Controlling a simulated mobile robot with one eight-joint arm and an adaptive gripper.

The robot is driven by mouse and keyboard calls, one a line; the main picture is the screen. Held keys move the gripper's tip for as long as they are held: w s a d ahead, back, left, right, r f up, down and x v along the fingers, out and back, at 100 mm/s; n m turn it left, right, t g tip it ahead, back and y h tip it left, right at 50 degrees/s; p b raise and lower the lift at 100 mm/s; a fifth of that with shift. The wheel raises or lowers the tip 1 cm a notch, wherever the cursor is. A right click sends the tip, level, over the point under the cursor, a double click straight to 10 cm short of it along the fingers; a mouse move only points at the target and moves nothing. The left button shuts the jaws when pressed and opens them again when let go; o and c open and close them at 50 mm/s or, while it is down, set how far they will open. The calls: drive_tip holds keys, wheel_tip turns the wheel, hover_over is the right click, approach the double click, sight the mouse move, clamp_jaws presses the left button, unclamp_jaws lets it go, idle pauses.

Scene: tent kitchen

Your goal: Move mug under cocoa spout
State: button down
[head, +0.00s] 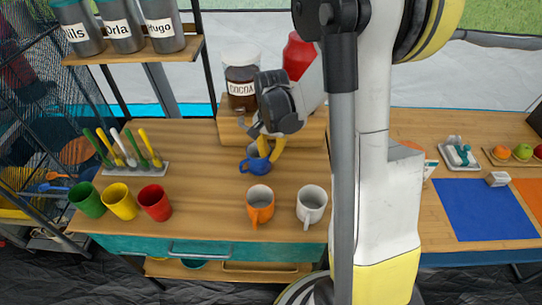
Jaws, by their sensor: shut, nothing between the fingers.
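The cocoa jar (240,88), a clear jar of brown powder with a white lid and a COCOA label, sits on a wooden stand (229,128). Its spout is mostly hidden behind my gripper. A small blue mug (256,165) is on the counter at the front of the stand, below the cocoa jar and a little to its right. My gripper (272,155), with yellow fingers, is shut and empty, right at the blue mug and overlapping its upper right part. I cannot tell whether they touch. An orange mug (260,205) and a white mug (311,204) stand nearer the front edge.
Green (88,200), yellow (120,202) and red (155,203) cups stand at the left. Behind them is a holder with colored spoons (130,148). A red container (298,55) stands beside the cocoa jar. The counter between the red cup and orange mug is clear.

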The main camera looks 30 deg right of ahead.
drive_tip(key=shift+a+f, duration=0.1)
drive_tip(key=shift+a, duration=0.25)
drive_tip(key=c, duration=1.5)
unclamp_jaws()
drive_tip(key=shift+w, duration=0.1)
drive_tip(key=shift+c, duration=0.2)
wheel_tip(320, 180, up, 12)
drive_tip(key=shift+s+d, duration=0.2)
drive_tip(key=shift+d, duration=0.1)
drive_tip(key=s+a+r+n+t, duration=0.5)
drive_tip(key=s+a+n+t, duration=0.2)
drive_tip(key=s+a+n, duration=0.4)
drive_tip(key=shift+s+a+r, duration=0.15)
drive_tip(key=shift+s+a, duration=0.75)
drive_tip(key=shift+a, duration=0.3)
